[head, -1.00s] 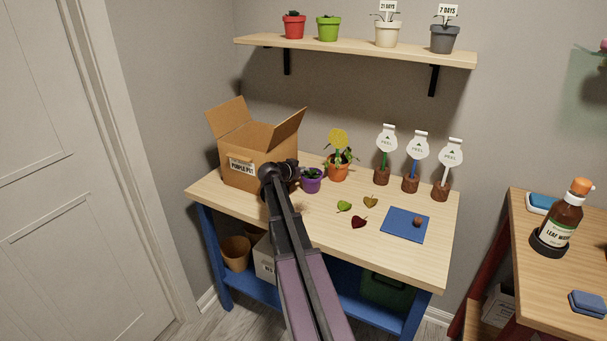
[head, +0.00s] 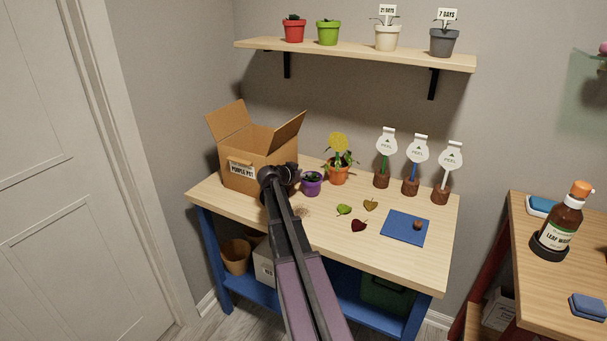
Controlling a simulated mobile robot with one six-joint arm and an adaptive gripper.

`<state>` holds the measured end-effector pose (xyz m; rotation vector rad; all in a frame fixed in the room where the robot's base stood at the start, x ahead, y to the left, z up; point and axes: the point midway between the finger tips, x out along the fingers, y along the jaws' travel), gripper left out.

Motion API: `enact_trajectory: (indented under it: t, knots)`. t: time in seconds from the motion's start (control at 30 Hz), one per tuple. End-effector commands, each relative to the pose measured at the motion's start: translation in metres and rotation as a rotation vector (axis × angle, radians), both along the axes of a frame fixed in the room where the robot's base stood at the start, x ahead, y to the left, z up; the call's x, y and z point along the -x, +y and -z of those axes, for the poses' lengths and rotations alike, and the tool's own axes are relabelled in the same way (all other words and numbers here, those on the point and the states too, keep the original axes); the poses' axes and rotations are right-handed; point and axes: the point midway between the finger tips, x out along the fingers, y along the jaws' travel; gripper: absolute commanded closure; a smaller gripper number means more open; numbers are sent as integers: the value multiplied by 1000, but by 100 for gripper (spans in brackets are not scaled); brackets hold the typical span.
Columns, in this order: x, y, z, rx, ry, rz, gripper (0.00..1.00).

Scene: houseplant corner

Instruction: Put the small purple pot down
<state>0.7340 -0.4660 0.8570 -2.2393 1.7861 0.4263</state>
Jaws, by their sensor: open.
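The small purple pot (head: 312,188) holds a small dark green plant and stands upright on the wooden table (head: 334,249), in front of the orange pot. My gripper (head: 292,174) is open, just left of the purple pot and partly overlapping the cardboard box in the picture. The fingertips are small and dark here, and I cannot tell whether they touch the pot. An open cardboard box (head: 238,172) with a purple-pot label stands at the back left of the table.
An orange pot (head: 337,175) with a yellow flower stands behind. Several leaves, including a dark red one (head: 358,226), lie in front of it. A blue mat (head: 395,235) holds a small brown ball. Several white-tagged probes (head: 411,186) stand at the back right. A shelf (head: 350,53) hangs above.

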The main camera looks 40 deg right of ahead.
Motion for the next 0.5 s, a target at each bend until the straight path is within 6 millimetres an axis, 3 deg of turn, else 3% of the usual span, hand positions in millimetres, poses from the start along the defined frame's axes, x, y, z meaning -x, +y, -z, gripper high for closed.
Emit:
enact_trajectory:
  t: [0.27, 0.5]
  knots:
    - [8, 28, -14, 0, 0, -2, 55]
    - [16, 63, -29, 0, 0, -2, 55]
